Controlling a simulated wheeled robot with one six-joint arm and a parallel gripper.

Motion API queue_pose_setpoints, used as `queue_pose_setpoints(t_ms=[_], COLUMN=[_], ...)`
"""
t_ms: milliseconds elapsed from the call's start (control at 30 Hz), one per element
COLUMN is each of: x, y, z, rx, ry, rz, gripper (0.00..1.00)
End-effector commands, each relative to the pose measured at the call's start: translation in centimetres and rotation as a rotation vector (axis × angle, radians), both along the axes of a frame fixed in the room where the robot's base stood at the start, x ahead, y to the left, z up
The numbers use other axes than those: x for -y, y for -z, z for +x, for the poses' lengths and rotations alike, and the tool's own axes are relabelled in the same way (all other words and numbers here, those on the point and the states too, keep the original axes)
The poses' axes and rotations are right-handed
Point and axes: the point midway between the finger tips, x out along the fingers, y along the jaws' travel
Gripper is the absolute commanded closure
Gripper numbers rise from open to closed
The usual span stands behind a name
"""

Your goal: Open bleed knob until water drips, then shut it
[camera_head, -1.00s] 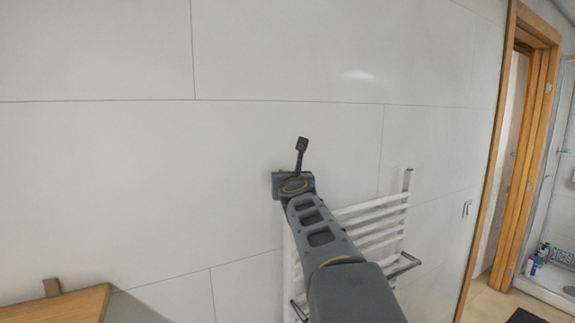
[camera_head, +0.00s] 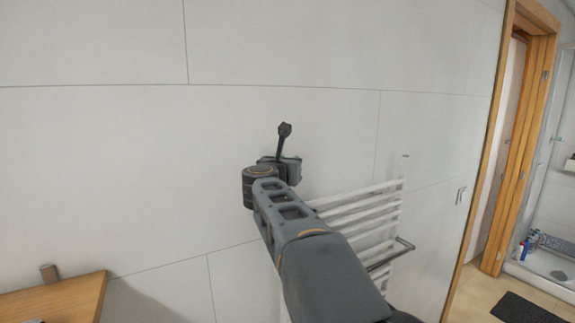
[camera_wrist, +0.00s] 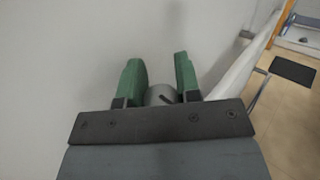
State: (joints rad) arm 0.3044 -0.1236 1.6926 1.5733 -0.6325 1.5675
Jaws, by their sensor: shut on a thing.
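The bleed knob (camera_wrist: 161,95) is a small round grey piece with a dark slot, low between the fingers in the wrist view. My gripper (camera_wrist: 158,66) has two green fingers, one on each side of the knob, and is shut on it. The knob sits at the white towel radiator (camera_head: 365,217), which hangs on the wall in the head view. There my own arm and wrist hide the knob, the fingers and the radiator's left part. I see no water drops in either view.
A pale tiled wall (camera_head: 100,180) stands close behind my gripper. A wooden top (camera_head: 60,298) is at the lower left. A wooden door frame (camera_head: 508,165) and a shower (camera_head: 550,260) are at the right. A dark mat (camera_head: 530,310) lies on the floor.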

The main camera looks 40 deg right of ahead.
Motion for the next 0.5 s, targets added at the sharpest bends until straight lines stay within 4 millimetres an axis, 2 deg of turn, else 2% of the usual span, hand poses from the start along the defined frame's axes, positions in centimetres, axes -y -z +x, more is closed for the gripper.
queue_pose_setpoints(t_ms=[267, 300, 500], x=[-0.01, -0.01, 0.00], y=[-0.13, -0.13, -0.07], z=[-0.02, -0.02, -0.01], rx=[0.002, 0.002, 0.001], ry=[0.000, -0.001, -0.001], rz=[-0.001, -0.001, -0.001], gripper=[0.93, 0.66, 0.47])
